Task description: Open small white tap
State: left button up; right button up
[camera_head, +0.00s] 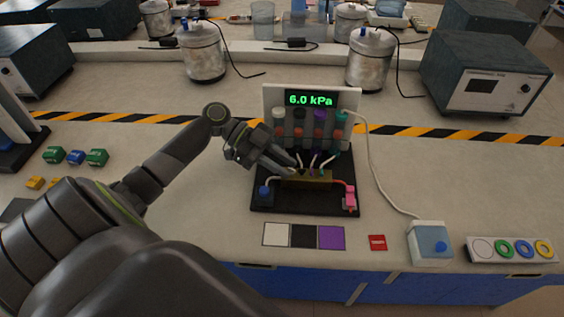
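The small white tap is hard to single out. A brass-coloured manifold (308,180) with thin white, dark and purple lines rising from it sits on a black base (300,204). My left gripper (292,166) reaches in from the left, with its fingertips just above the manifold's left part, where the white line is. The fingers hide part of that area, and I cannot tell whether they touch anything or how far apart they are. The display (311,100) behind reads 6.0 kPa. My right gripper is not in view.
Bottles with coloured caps stand behind the manifold. A blue fitting (264,195) and a pink one (350,198) flank it. White, black and purple squares (331,237) lie in front. A white box with a blue button (430,243) stands right, joined by a cable.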

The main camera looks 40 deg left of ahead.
pick_arm(q)
jog(key=c, duration=0.5)
grip_shut()
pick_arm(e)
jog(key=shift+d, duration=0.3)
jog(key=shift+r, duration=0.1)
pick_arm(q)
jog(key=shift+s+r+n+t+y+p, duration=0.1)
jog(key=shift+s+n+t+y+p, duration=0.1)
jog(key=shift+n+t+p, duration=0.3)
jog(key=shift+s+r+n+t+y+p, duration=0.1)
jog(key=shift+s+n+t+y+p, duration=0.1)
jog(key=shift+n+t+p, duration=0.25)
jog(key=shift+s+d+f+n+t+y+p, duration=0.1)
jog(key=shift+n+t+y+p, duration=0.2)
jog(key=shift+n+t, duration=0.4)
jog(key=shift+d+f+n+t+y+p, duration=0.1)
jog(key=shift+n+t+y+p, duration=0.15)
jog(key=shift+n+t, duration=0.4)
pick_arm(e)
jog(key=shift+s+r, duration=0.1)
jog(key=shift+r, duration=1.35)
pick_arm(q)
jog(key=o, duration=0.7)
grip_release()
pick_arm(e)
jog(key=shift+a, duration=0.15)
